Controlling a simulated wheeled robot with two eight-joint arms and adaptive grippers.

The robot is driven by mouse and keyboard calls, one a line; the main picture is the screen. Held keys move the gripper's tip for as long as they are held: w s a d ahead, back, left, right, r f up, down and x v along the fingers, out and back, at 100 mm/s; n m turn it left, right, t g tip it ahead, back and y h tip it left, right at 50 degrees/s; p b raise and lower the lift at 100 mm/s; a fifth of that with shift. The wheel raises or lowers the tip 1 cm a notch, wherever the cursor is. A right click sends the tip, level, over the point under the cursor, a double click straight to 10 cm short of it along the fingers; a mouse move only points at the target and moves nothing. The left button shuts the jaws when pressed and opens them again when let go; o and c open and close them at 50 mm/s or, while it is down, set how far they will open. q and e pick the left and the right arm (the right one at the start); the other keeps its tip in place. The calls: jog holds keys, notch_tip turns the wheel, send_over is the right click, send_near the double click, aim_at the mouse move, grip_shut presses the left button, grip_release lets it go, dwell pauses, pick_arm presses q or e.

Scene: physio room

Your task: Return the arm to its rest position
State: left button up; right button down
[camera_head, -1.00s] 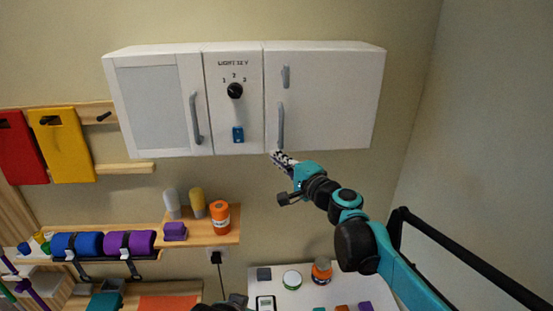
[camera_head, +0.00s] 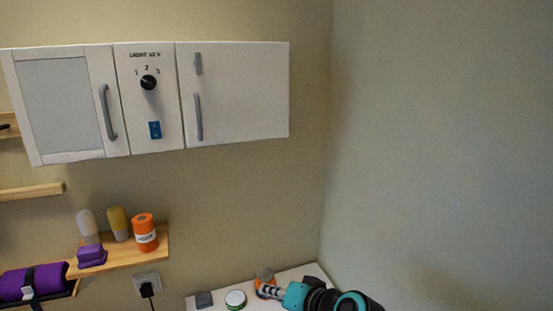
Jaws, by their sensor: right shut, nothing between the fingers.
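My right gripper (camera_head: 270,291) is low in the head view, above the white table at the bottom. It is shut with nothing in it. It overlaps an orange-and-grey jar (camera_head: 264,275) behind it in the picture; I cannot tell whether they touch. The teal and black right arm comes in from the bottom right edge. My left gripper is not in view.
A white wall cabinet (camera_head: 232,120) with a black knob (camera_head: 148,82) hangs above, its doors shut. A wooden shelf (camera_head: 122,258) holds bottles, an orange tub (camera_head: 144,232) and a purple block (camera_head: 92,256). The white table (camera_head: 315,272) also holds a green-rimmed round tin (camera_head: 235,299).

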pick_arm(q)
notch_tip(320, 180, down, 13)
jog(key=b, duration=1.1)
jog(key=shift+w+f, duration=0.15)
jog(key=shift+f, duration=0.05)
pick_arm(e)
jog(key=s+d+f+h, duration=0.2)
jog(key=s+d+f, duration=0.2)
jog(key=f, duration=0.5)
jog(key=s+d+f+n+g+h, duration=0.1)
jog(key=s+d+f+h, duration=0.2)
jog(key=d+f, duration=0.6)
jog(key=s+d+f+n+g+h, duration=0.1)
jog(key=s+d+f+h, duration=0.2)
jog(key=s+d+f, duration=0.3)
notch_tip(320, 180, down, 3)
jog(key=shift+s+d+f, duration=0.15)
jog(key=shift+s+d, duration=0.15)
jog(key=shift+d, duration=0.15)
